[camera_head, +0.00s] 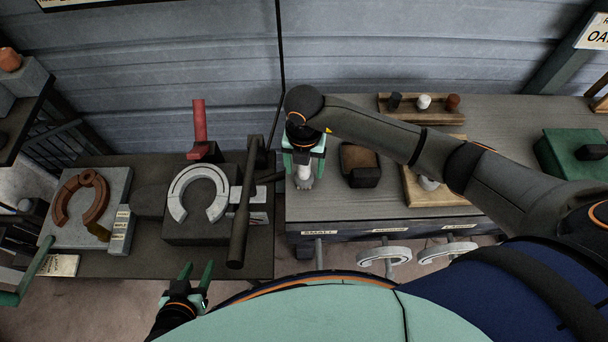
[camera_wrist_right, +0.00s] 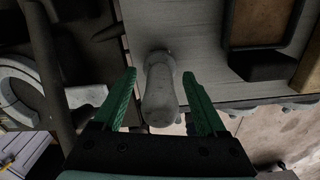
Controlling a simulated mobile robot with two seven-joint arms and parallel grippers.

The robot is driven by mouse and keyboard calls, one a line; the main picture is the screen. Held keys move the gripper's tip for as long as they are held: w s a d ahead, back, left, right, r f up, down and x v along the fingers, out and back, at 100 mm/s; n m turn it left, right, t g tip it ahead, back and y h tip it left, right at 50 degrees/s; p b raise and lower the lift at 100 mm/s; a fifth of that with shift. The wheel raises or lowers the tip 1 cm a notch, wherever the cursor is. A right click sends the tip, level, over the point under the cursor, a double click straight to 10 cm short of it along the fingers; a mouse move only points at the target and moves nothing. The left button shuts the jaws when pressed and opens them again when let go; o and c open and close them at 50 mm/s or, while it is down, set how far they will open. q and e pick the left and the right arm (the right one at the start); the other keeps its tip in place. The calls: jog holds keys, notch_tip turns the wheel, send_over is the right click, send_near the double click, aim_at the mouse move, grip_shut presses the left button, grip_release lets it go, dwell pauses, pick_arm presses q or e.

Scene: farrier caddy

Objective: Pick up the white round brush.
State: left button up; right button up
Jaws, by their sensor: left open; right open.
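The white round brush (camera_wrist_right: 158,95) is a pale, rounded upright piece near the left edge of the grey bench, and it also shows in the head view (camera_head: 304,178). My right gripper (camera_head: 303,170) is above it and points down. In the right wrist view its green fingers (camera_wrist_right: 159,76) are apart, one on each side of the brush, with a visible gap to both. My left gripper (camera_head: 197,274) is open and empty, low in front of the left bench.
A dark brown block (camera_head: 360,165) stands right of the brush. A wooden rack (camera_head: 440,115) with small cylinders is behind. A dark hammer-like tool (camera_head: 243,215) and a horseshoe on a block (camera_head: 198,193) are on the left bench. Horseshoes hang (camera_head: 384,254) below the bench front.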

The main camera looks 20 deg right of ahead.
jog(key=shift+c, duration=0.2)
grip_shut()
dwell(0.3)
